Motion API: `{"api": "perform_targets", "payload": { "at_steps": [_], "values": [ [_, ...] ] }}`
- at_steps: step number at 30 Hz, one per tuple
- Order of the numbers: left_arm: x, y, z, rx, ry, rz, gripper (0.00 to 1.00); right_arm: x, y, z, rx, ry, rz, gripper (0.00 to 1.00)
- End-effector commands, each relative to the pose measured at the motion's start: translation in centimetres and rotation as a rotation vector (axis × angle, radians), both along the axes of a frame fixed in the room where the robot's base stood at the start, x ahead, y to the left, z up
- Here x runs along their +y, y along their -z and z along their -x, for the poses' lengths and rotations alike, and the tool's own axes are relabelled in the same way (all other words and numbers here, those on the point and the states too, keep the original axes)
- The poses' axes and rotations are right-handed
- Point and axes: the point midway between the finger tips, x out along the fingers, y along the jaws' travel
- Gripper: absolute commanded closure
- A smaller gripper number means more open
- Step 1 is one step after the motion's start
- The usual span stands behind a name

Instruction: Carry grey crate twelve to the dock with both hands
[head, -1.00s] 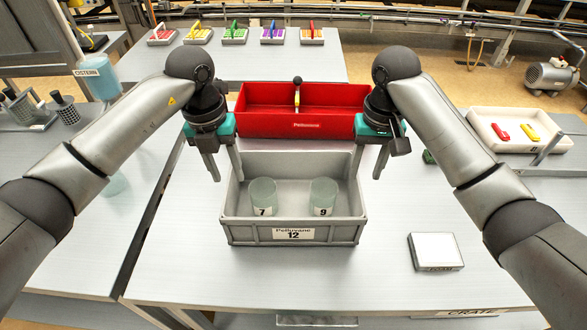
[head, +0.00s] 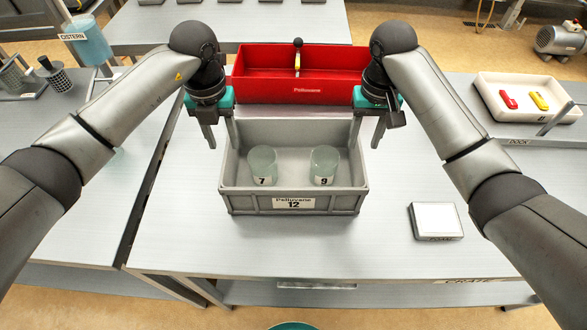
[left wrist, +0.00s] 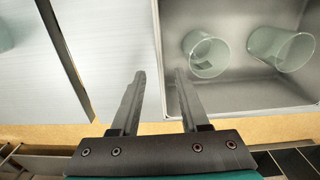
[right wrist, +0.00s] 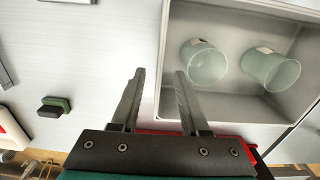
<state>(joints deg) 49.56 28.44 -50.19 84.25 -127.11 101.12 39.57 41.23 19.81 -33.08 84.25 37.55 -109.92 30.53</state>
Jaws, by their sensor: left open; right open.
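Grey crate twelve (head: 293,203) stands on the table with its "12" label facing me. It holds two clear beakers, marked 7 (head: 263,165) and 9 (head: 324,166). My left gripper (head: 223,146) is open at the crate's left side, one finger on each side of the wall line; the left wrist view shows the rim (left wrist: 163,80) between the fingers. My right gripper (head: 364,146) is open at the right side in the same way, as the right wrist view (right wrist: 160,75) shows. Whether the fingers touch the walls I cannot tell. The dock label (head: 518,142) is on the right-hand surface.
A red box (head: 300,90) with a handle stands right behind the crate. A white-topped block (head: 436,221) lies to the right. A white tray (head: 510,118) with red and yellow pieces sits beyond the dock label. A cistern (head: 88,42) stands at the left. The table in front is clear.

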Motion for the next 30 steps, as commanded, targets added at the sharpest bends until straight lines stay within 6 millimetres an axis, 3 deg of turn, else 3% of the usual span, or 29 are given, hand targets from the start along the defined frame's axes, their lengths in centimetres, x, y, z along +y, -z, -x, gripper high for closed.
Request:
{"api": "perform_targets", "payload": {
  "at_steps": [6, 15, 30],
  "values": [
    [-0.1, 4.6, 0.1, 0.004, -0.001, 0.001, 0.55, 0.0, 4.6, 0.1, 0.005, 0.001, 0.002, 0.55],
    [-0.1, 9.0, 0.0, 0.001, 0.000, 0.001, 0.55, 0.0, 9.1, 0.0, 0.002, 0.000, 0.000, 0.55],
    [-0.1, 10.1, 0.0, -0.002, 0.002, 0.001, 0.57, 0.0, 10.1, 0.0, 0.000, -0.001, 0.000, 0.57]
  ]
}}
